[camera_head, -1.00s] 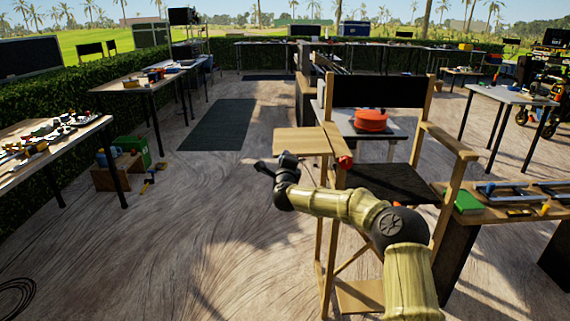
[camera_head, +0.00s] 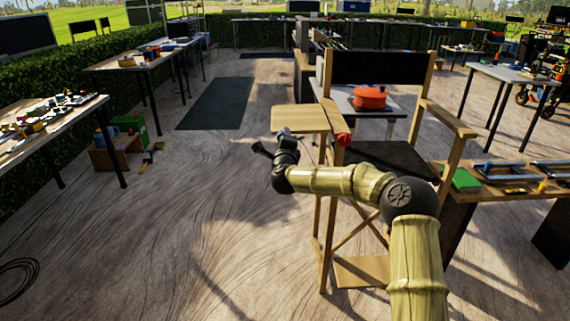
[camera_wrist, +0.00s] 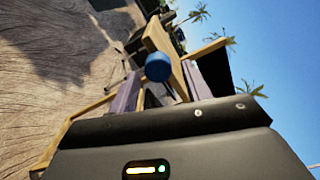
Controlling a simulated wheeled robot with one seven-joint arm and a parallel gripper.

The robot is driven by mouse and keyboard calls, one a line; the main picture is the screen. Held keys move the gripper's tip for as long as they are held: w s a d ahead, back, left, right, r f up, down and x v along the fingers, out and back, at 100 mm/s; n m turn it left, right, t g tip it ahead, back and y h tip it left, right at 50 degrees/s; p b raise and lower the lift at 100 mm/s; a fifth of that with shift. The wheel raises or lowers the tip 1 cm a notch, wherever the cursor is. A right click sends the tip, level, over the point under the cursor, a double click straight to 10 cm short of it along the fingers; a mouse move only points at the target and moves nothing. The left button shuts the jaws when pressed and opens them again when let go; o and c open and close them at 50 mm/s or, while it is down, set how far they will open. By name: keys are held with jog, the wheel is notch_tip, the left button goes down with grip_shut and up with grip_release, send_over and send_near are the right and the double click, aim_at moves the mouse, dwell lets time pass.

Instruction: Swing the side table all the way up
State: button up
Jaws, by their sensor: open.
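A director's chair (camera_head: 377,67) with a black back and seat stands right of centre in the head view. Its side table (camera_head: 300,118), a light wooden panel beside the left arm, looks about level there. A red knob (camera_head: 344,139) sits near its inner corner. My gripper (camera_head: 268,149) is left of the chair, just below and outside the panel, apart from it as far as I can tell. In the wrist view, my open fingers (camera_wrist: 160,92) flank a blue round knob (camera_wrist: 158,67), with a wooden panel (camera_wrist: 163,38) behind it. Contact with the knob cannot be told.
A work table (camera_head: 505,178) with tools stands close to the right of the chair. An orange pot (camera_head: 369,97) rests on a table behind it. Tool tables line the left hedge. The floor (camera_head: 190,215) left of the chair is clear.

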jog(key=s+d, duration=0.1)
jog(key=s, duration=1.3)
jog(key=shift+s, duration=0.3)
jog(key=shift+d, duration=0.1)
